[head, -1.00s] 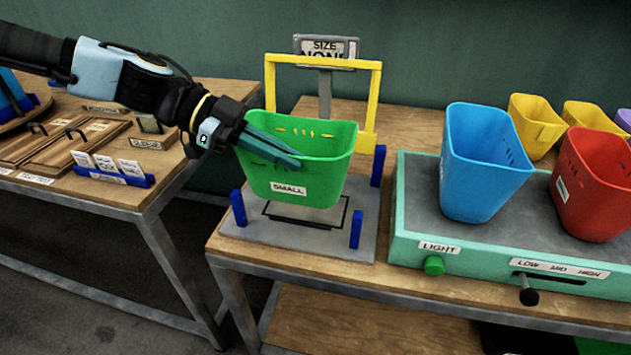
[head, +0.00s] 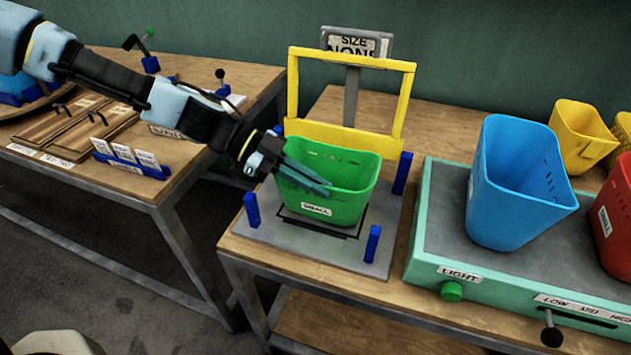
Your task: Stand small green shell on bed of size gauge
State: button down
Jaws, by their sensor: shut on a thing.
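The small green shell (head: 345,201), an open bin with a "SMALL" label, is upright over the outlined middle of the grey bed (head: 278,248) of the size gauge. Its base looks at or very close to the bed; I cannot tell whether it touches. My gripper (head: 310,182) is shut on the shell's near left rim, with its fingers at the wall. The gauge has a yellow frame (head: 293,88) behind the shell and blue corner posts (head: 372,243) around the bed. Its sign (head: 356,43) reads "SIZE NONE", the lower word partly covered by the frame.
Yellow bins (head: 580,135) stand behind. A left table (head: 190,150) holds wooden panels and a blue card rack (head: 128,166). A floor gap separates the tables.

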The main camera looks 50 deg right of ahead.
jog(key=shift+f, duration=0.4)
jog(key=c, duration=1)
grip_release()
jog(key=b+v, duration=0.3)
jog(key=v, duration=0.9)
